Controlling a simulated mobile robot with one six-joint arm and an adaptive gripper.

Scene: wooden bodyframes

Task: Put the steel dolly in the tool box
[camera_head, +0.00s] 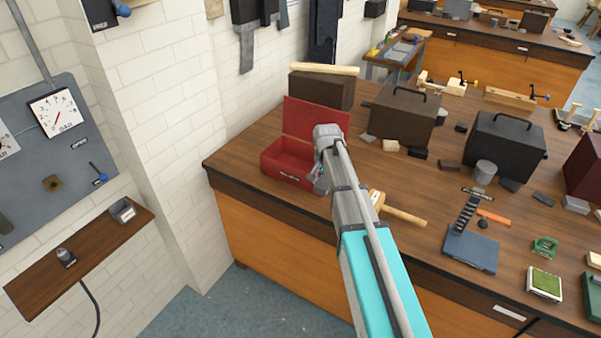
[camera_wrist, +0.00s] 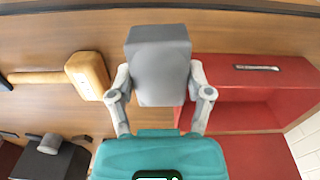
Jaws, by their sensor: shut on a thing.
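The red tool box (camera_head: 285,161) stands open on the left end of the workbench, with its lid raised at the back. It also shows at the right of the wrist view (camera_wrist: 245,97), where its interior looks empty in the part I can see. The steel dolly (camera_wrist: 158,65) is a grey metal block. My gripper (camera_wrist: 160,92) is shut on the dolly, one finger on each side. In the wrist view the dolly overlaps the box's left edge. In the head view my gripper (camera_head: 319,181) is beside the box's right side, and my arm hides the dolly there.
A wooden mallet (camera_head: 398,211) lies on the bench right of the box; its head shows in the wrist view (camera_wrist: 88,75). Brown (camera_head: 402,114) and black (camera_head: 503,146) cases stand further right among several small blocks. A brown box (camera_head: 321,91) stands behind.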

